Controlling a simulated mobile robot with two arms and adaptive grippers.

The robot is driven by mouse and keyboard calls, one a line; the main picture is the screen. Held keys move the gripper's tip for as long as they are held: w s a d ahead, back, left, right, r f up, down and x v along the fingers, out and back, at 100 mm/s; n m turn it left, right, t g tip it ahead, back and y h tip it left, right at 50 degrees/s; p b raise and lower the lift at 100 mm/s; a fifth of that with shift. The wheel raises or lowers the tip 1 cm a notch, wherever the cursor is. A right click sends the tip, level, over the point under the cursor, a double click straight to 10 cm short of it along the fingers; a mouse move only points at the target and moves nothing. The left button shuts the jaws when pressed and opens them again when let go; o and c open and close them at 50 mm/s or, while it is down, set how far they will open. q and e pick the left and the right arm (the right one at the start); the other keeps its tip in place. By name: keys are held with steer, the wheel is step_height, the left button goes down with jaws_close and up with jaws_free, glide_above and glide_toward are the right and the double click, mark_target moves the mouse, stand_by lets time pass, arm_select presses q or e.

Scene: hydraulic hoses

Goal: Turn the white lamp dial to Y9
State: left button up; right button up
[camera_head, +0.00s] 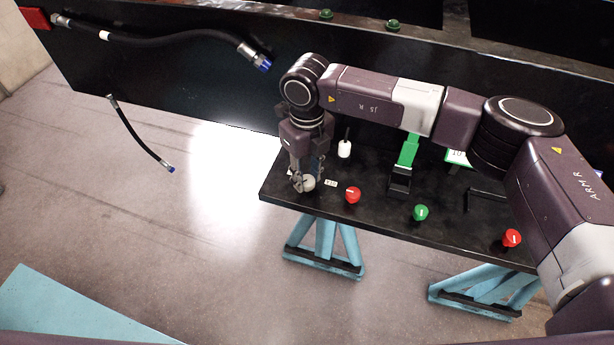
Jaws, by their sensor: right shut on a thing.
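The white lamp dial (309,183) sits at the left front corner of the black table (385,222). My right gripper (303,182) points down over it with its fingers closed around the dial. The fingers hide part of the dial, and its pointer cannot be read. A small label (331,183) lies just right of the dial, its print too small to read surely. My left gripper is not in view.
A red dial (352,195), a green dial (420,212) and another red dial (511,238) line the table's front. Behind stand a white-topped switch (344,149) and a green lever (408,150). Black hoses (160,40) with blue ends hang at the left. Blue trestles (325,245) support the table.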

mark_target(307, 180)
steer(key=n+b, duration=0.3)
steer(key=b, duration=0.1)
steer(key=n+b, duration=0.2)
steer(key=b, duration=0.3)
steer(key=shift+f+n, duration=0.2)
steer(key=shift+n, duration=0.2)
steer(key=shift+r+n+b, duration=0.25)
steer(key=shift+n+b, duration=1.05)
steer(key=shift+b, duration=0.15)
steer(key=o, duration=1.2)
steer(key=shift+c, duration=0.2)
step_height(307, 180, up, 12)
